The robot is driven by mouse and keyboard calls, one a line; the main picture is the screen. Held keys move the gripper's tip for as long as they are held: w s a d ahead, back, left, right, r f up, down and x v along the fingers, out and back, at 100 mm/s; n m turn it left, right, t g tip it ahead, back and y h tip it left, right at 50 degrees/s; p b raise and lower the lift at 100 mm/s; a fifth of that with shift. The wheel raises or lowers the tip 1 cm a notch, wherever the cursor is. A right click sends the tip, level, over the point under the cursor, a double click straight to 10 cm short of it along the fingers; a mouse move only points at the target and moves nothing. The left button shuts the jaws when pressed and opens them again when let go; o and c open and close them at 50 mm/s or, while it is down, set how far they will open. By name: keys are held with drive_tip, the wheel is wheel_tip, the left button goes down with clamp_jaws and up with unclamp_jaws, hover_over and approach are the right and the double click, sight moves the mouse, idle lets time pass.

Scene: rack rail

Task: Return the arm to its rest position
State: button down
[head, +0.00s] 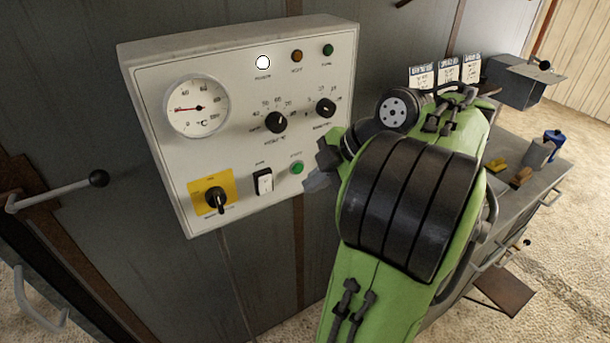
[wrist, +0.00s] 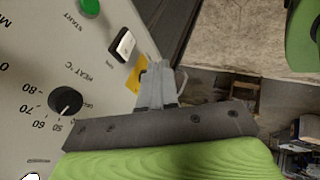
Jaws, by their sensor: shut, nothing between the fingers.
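My green arm (head: 390,250) reaches up from the bottom of the head view, in front of the right side of a white control panel (head: 235,110). My gripper (head: 318,182) is partly hidden by the arm; its grey fingers show beside the panel's lower right edge. In the wrist view the fingers of my gripper (wrist: 157,85) are together and empty. They point toward the panel's white rocker switch (wrist: 124,43) and yellow plate (wrist: 137,72) from the side. I cannot tell whether the fingertips touch the panel.
The panel carries a round gauge (head: 198,107), black knobs, a yellow-plated rotary switch (head: 215,200) and a green button (head: 297,168). A grey bench (head: 510,220) with small items stands at right.

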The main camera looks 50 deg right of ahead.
drive_tip(key=w+a+m+g, duration=0.1)
drive_tip(key=a+m, duration=0.2)
drive_tip(key=a, duration=0.6)
drive_tip(key=w+a+m, duration=0.2)
drive_tip(key=a+m, duration=0.2)
drive_tip(key=a, duration=0.5)
drive_tip(key=s+a+f+m+h, duration=0.2)
drive_tip(key=s+f+m, duration=0.3)
drive_tip(key=s, duration=0.4)
drive_tip(key=shift+s+a+f+m+h, duration=0.25)
drive_tip(key=shift+a+m+h, duration=0.05)
drive_tip(key=shift+a+m, duration=0.6)
drive_tip(key=shift+s+d, duration=0.1)
drive_tip(key=shift+d, duration=0.05)
